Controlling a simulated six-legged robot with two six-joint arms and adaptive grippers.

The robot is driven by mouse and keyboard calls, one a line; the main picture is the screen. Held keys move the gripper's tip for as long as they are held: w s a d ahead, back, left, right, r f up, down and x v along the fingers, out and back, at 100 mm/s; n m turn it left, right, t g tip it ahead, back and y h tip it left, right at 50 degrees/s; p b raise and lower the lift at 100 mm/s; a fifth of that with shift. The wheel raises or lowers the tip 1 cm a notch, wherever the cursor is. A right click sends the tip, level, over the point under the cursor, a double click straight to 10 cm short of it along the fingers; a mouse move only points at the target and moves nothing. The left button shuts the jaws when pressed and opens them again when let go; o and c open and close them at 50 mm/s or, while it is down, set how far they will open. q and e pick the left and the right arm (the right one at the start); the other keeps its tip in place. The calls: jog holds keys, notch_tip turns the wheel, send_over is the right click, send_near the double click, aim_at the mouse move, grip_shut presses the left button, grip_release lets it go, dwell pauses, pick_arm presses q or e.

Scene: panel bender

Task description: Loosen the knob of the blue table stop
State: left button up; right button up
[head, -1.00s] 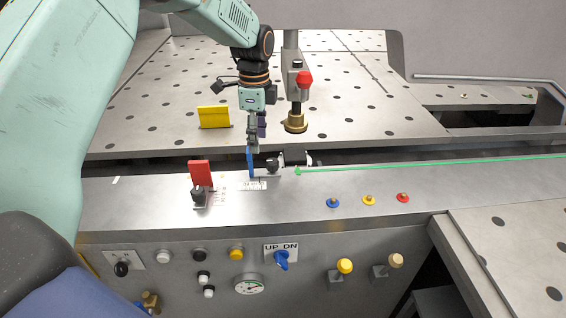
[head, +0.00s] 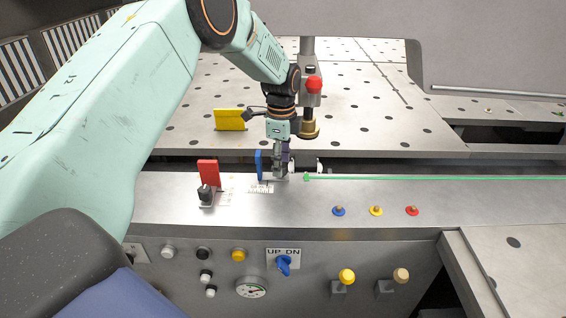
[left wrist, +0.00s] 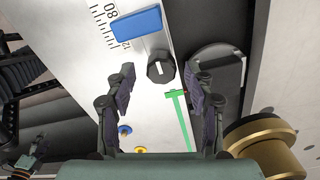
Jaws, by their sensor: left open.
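The blue table stop (head: 258,165) is an upright blue plate on the grey front rail. It also shows in the left wrist view (left wrist: 136,24), beside a printed scale. Its black knob (left wrist: 160,66) with a white line shows in the left wrist view, just right of the blue plate. In the head view the knob is hidden by my gripper. My left gripper (head: 281,172) points down just right of the blue plate. In the left wrist view its open fingers (left wrist: 158,78) stand either side of the knob's line, apart from it as far as I can tell.
A red stop (head: 208,172) with a black knob stands to the left. A yellow stop (head: 230,119) and a brass-based post (head: 309,128) stand on the perforated table behind. A green strip (head: 430,178) runs right along the rail. Blue, yellow and red buttons sit in front.

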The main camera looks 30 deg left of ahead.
pick_arm(q)
jog(key=shift+w+f, duration=0.15)
jog(key=shift+f, duration=0.3)
jog(key=shift+a+f, duration=0.2)
jog(key=shift+a, duration=0.05)
jog(key=shift+s+r, duration=0.15)
jog(key=shift+s, duration=0.1)
jog(key=shift+c, duration=0.2)
jog(key=shift+d, duration=0.15)
jog(key=shift+c, duration=0.8)
jog(key=shift+w, duration=0.25)
jog(key=c, duration=0.5)
grip_shut()
